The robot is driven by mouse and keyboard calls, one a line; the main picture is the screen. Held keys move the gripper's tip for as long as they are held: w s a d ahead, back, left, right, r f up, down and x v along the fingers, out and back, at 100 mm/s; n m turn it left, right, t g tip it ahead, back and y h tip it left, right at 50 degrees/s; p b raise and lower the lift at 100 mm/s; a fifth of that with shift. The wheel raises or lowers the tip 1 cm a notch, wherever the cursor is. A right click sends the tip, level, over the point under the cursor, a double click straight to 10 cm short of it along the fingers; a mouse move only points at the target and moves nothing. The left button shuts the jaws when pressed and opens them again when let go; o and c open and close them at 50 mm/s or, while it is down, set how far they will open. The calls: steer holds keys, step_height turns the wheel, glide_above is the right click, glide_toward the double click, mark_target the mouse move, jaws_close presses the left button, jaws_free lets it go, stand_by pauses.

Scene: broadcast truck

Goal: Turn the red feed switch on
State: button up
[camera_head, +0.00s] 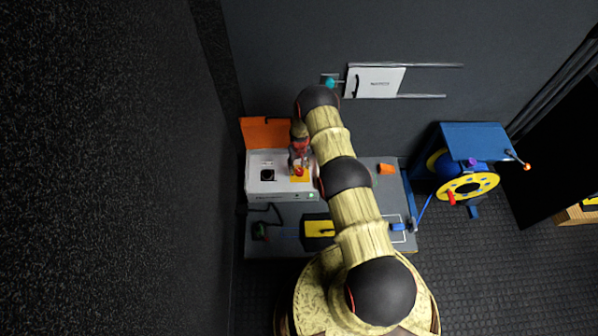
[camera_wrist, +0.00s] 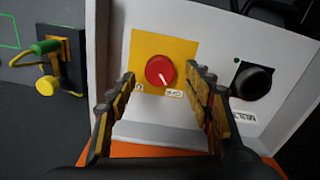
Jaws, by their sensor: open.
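The red feed switch (camera_wrist: 160,71) is a round red knob with a white pointer line on a yellow plate (camera_wrist: 181,46), seen in the wrist view. Its pointer slants toward the lower right, near small white labels too small to read. In the head view the red switch (camera_head: 299,171) shows at the right part of the white box (camera_head: 262,186), just under my gripper. My gripper (camera_wrist: 162,82) is open, with one finger on each side of the knob in the picture. I see nothing between the fingers, and I cannot tell whether they touch the knob.
A black round knob (camera_wrist: 253,81) sits right of the switch on the same white panel. An orange lid (camera_head: 268,132) stands behind the box. A blue reel stand (camera_head: 470,137) is at the right.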

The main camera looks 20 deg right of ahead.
mark_target(300, 172)
steer(key=shift+f+b, duration=0.35)
steer(key=shift+f, duration=0.9)
steer(key=shift+c, duration=0.9)
steer(key=c, duration=1)
